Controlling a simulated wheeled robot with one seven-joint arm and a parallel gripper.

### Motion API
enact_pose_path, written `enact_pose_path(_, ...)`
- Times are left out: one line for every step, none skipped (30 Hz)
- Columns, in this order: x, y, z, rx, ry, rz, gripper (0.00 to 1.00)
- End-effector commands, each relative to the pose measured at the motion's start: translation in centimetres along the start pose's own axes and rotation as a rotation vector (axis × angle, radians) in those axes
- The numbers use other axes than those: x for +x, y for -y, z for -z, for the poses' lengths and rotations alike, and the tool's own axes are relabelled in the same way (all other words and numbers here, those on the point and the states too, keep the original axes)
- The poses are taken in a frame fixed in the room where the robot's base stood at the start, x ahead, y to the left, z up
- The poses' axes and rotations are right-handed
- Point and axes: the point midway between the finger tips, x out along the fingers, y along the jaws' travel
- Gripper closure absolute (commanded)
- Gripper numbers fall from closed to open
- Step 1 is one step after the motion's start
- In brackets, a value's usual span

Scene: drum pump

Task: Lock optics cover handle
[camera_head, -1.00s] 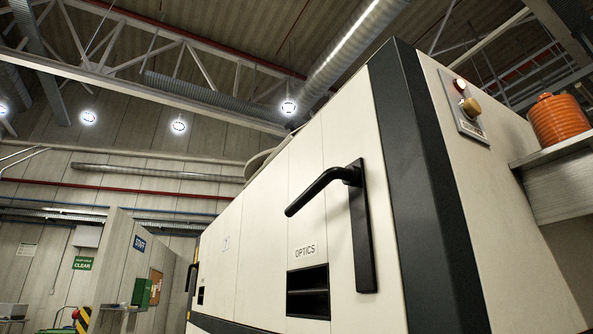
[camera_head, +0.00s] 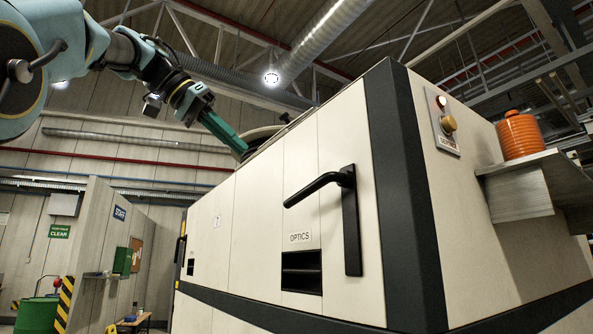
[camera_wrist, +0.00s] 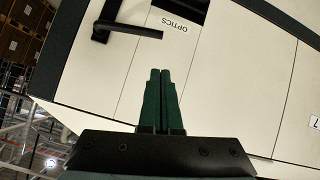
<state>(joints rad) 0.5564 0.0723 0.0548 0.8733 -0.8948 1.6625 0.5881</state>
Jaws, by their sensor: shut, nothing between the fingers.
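The optics cover handle (camera_head: 328,185) is a black lever on a tall black plate on the cream cabinet front, to the right of the OPTICS label (camera_head: 299,237). Its lever points left and slightly down in the head view. It also shows in the wrist view (camera_wrist: 133,30), upper left, near the label. My gripper (camera_head: 243,150) has green fingers, shut and empty, up and left of the handle. In the wrist view the shut fingers (camera_wrist: 160,72) point toward the cover panel. They are apart from the handle.
The cream cabinet (camera_head: 250,215) fills the middle, with a dark slot (camera_head: 301,272) below the label. An orange ribbed container (camera_head: 520,136) stands on a shelf (camera_head: 520,185) at right. A button panel (camera_head: 445,123) is on the side wall. Space before the cabinet front looks free.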

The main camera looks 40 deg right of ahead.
Motion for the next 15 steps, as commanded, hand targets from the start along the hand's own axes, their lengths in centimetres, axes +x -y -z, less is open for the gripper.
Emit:
enact_pose_path(-0.5,-1.3,0.6,0.038,-0.003,-0.017,1.0)
enact_pose_path(-0.7,-1.9,0.8,0.057,-0.004,-0.026,1.0)
enact_pose_path(-0.9,-2.5,1.0,0.076,-0.005,-0.035,1.0)
enact_pose_path(-1.1,-2.9,1.1,0.087,-0.004,-0.041,1.0)
enact_pose_path(-1.1,-3.1,1.1,0.094,-0.005,-0.045,1.0)
enact_pose_path(-1.2,-3.4,1.2,0.102,-0.006,-0.049,1.0)
enact_pose_path(-1.3,-3.5,1.2,0.105,-0.006,-0.05,1.0)
enact_pose_path(-1.3,-3.5,1.2,0.107,-0.006,-0.051,1.0)
enact_pose_path(-1.3,-3.5,1.2,0.107,-0.006,-0.051,1.0)
enact_pose_path(-1.3,-3.5,1.2,0.107,-0.006,-0.051,1.0)
enact_pose_path(-1.3,-3.5,1.2,0.107,-0.006,-0.051,1.0)
enact_pose_path(-1.3,-3.5,1.2,0.106,-0.006,-0.051,1.0)
enact_pose_path(-1.3,-3.5,1.2,0.106,-0.006,-0.05,1.0)
enact_pose_path(-1.3,-3.5,1.2,0.106,-0.006,-0.05,1.0)
enact_pose_path(-1.3,-3.5,1.2,0.105,-0.006,-0.05,1.0)
